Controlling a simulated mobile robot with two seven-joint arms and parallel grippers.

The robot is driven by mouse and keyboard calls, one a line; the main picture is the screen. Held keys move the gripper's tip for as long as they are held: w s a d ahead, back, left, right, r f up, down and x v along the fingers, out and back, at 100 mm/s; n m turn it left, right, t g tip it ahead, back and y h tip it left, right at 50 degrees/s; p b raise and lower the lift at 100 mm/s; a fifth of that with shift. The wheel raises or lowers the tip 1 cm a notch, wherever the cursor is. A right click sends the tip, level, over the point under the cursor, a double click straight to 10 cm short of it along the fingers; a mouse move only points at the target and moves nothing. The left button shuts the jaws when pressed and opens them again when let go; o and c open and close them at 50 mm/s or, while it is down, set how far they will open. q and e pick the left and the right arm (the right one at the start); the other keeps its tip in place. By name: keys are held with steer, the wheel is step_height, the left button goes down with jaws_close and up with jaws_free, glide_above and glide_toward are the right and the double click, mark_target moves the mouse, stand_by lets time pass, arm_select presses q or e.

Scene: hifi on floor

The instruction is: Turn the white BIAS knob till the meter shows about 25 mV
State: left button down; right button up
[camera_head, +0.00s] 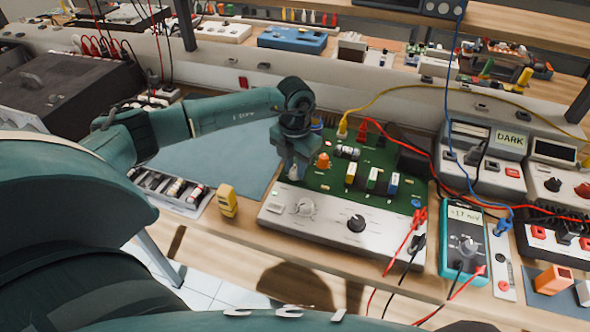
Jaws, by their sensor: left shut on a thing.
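The green circuit board (335,183) lies on the bench behind a silver front panel (330,233). My left gripper (295,173) points down at the board's left end and is shut on a small whitish knob, which I take for the white BIAS knob; the fingers hide most of it and no label is readable. The teal handheld meter (466,243) at the right reads about +17 mV. My right gripper is not in view.
An orange part (323,161) stands close right of the gripper. A yellow block (227,200) and a tray of parts (170,190) lie to the left. Red and black leads run by the meter. A blue-grey mat (215,160) is clear.

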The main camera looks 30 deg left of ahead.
arm_select(q)
steer(key=shift+w+m+b, duration=0.1)
steer(key=shift+m+b, duration=0.4)
steer(key=shift+m, duration=0.5)
steer(key=m+b, duration=0.1)
steer(key=m, duration=0.1)
steer(key=shift+m, duration=0.3)
steer(key=shift+m+b, duration=0.85)
steer(key=shift+m, duration=0.35)
steer(key=shift+m+b, duration=0.4)
steer(key=shift+m, duration=0.8)
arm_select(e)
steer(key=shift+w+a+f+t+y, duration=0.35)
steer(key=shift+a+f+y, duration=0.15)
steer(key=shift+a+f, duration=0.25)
arm_select(q)
steer(key=shift+r, duration=0.1)
steer(key=c, duration=1.3)
jaws_free()
steer(key=shift+o, duration=0.2)
